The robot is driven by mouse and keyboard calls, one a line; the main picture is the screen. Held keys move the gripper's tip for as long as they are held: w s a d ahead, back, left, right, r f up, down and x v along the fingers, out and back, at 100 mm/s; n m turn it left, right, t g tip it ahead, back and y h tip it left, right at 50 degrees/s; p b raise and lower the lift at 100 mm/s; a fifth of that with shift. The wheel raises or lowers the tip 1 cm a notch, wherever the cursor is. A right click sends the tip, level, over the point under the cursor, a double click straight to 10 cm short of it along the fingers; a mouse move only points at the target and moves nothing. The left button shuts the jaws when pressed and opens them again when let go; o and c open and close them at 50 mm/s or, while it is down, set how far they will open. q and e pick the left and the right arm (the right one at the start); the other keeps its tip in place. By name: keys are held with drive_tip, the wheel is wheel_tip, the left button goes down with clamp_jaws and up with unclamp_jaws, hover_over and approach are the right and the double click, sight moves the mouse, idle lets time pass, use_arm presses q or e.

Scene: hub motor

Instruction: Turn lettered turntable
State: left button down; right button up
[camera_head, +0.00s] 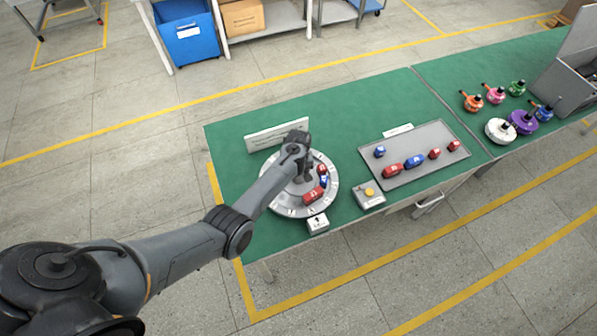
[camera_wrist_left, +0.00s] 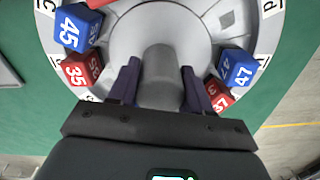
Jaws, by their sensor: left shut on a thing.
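The round grey turntable (camera_head: 327,208) stands on the green table at the left, with white letter tiles around its rim. My left gripper (camera_wrist_left: 157,88) is over its middle and is shut on the grey upright knob (camera_wrist_left: 158,65). Red and blue numbered blocks sit on the turntable. In the left wrist view, a blue block 45 (camera_wrist_left: 76,27) and a red block 35 (camera_wrist_left: 76,70) are left of the knob. A blue block 47 (camera_wrist_left: 238,69) and a red block 37 (camera_wrist_left: 217,97) are right of it. My arm hides part of the turntable in the head view.
A white placard (camera_head: 277,135) stands behind the turntable. A small arrow sign (camera_head: 318,224) stands in front. A box with a yellow button (camera_head: 369,191) is to the right, beside a grey tray (camera_head: 420,138) of red and blue blocks. Several coloured round parts lie farther right.

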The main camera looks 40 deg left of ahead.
idle(0.7)
use_arm(q)
drive_tip(key=shift+c, duration=2.4)
unclamp_jaws()
drive_tip(key=shift+r, duration=0.7)
wheel_tip(320, 180, up, 8)
drive_tip(key=shift+f+p, duration=0.15)
drive_tip(key=shift+p, duration=0.55)
drive_tip(key=shift+r, duration=0.85)
